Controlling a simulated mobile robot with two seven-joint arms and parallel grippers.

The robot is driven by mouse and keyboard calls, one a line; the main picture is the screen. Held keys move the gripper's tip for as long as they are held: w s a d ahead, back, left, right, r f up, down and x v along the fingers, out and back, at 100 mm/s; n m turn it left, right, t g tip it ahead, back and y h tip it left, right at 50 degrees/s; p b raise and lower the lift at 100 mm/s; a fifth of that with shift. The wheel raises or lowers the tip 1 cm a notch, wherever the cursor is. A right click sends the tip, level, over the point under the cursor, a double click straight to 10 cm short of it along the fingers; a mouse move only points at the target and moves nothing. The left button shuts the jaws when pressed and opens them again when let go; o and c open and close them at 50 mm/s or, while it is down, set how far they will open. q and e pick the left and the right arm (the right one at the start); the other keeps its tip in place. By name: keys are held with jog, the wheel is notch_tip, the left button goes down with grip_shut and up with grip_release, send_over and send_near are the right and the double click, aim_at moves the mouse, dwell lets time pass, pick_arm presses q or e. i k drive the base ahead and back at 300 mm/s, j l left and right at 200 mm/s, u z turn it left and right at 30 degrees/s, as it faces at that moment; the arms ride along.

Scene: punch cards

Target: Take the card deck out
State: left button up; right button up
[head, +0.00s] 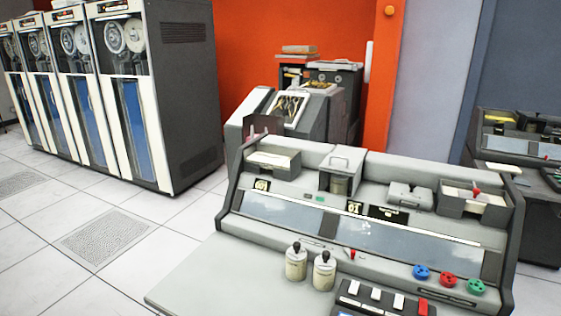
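A grey card-punch console (375,190) stands in the right foreground. At its top left is an open tray (272,168) with a pale surface inside that may be cards. At its top right is another open tray (470,203) with pale contents and a small red piece. A hopper-like unit (341,165) stands between them. I cannot tell for certain which of these holds the card deck. Neither of my grippers is in view.
Two cream canisters with black knobs (296,264) stand on the desk ledge, beside a keypad (375,300). Blue (421,272), red and green knobs are at the right. Tape cabinets (150,90) line the left. The tiled floor (120,205) between is clear.

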aim_at(268, 160)
jog(key=i+j+z, duration=0.2)
jog(key=j, duration=0.15)
jog(key=j+z, duration=0.25)
jog(key=i+j+z, duration=0.1)
jog(key=j+z, duration=0.15)
jog(key=j, duration=0.15)
jog(key=j+z, duration=0.25)
jog(key=j, duration=0.15)
jog(key=j+z, duration=0.25)
jog(key=j, duration=0.25)
jog(key=j+z, duration=0.3)
jog(key=j, duration=0.15)
jog(key=k+j+z, duration=0.1)
jog(key=j+z, duration=0.15)
jog(key=j, duration=0.25)
jog(key=k+j+z, duration=0.1)
jog(key=j+z, duration=0.2)
jog(key=j, duration=0.15)
jog(key=k+j+z, duration=0.1)
jog(key=j+z, duration=0.2)
jog(key=j, duration=0.15)
jog(key=k+j+z, duration=0.1)
jog(key=j+z, duration=0.15)
jog(key=j, duration=0.2)
jog(key=k+j+z, duration=0.3)
jog(key=i+j, duration=0.1)
